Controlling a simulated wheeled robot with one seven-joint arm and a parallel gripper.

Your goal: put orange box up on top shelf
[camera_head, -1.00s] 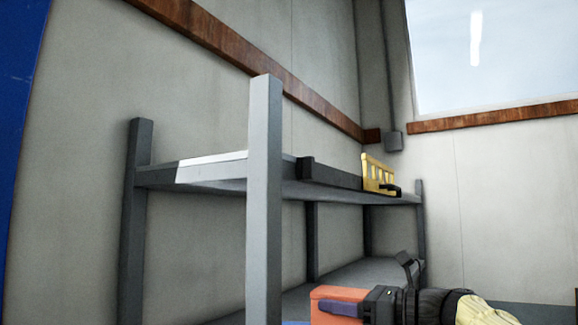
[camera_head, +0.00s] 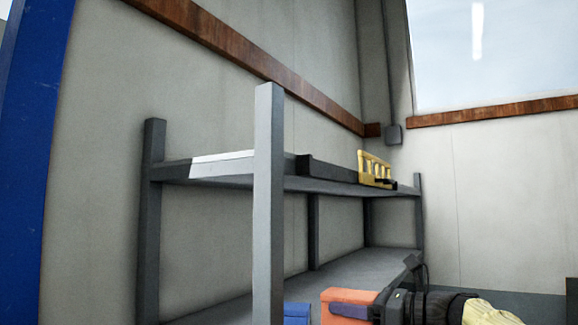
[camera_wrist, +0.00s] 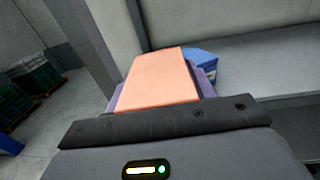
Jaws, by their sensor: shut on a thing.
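The orange box (camera_head: 345,300) is at the bottom of the head view, in front of the lower shelf. My gripper (camera_head: 350,309) is shut on it, with a purplish finger along its near side. In the wrist view the orange box (camera_wrist: 160,78) sits between the two fingers of my gripper (camera_wrist: 160,88). The top shelf (camera_head: 235,180) of the grey rack is higher than the box in the head view. A yellow slotted object (camera_head: 375,169) and a dark bar stand on that shelf.
A blue box (camera_head: 297,313) sits at the lower shelf (camera_head: 340,272), left of the orange box; it also shows in the wrist view (camera_wrist: 200,62). A grey front post (camera_head: 268,200) rises left of the box. The left part of the top shelf looks clear.

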